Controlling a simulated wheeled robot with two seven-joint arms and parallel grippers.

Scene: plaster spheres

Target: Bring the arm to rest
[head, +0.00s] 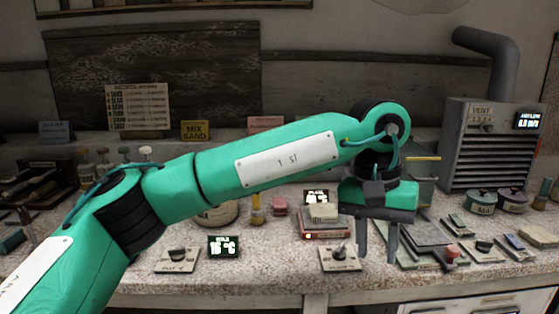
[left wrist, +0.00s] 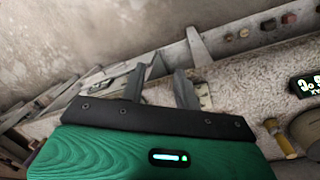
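My left arm, green with black joints, comes in from the lower left of the head view and reaches across the bench to the right. My left gripper (head: 377,255) points down at its end, over the right part of the bench. Its two grey fingers are apart with nothing seen between them. The left wrist view also shows the gripper (left wrist: 160,74) with its fingers apart and empty. My right gripper is in neither view.
Grey plates (head: 420,234) lie right of the fingers. A vent unit (head: 487,150) stands at the back right.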

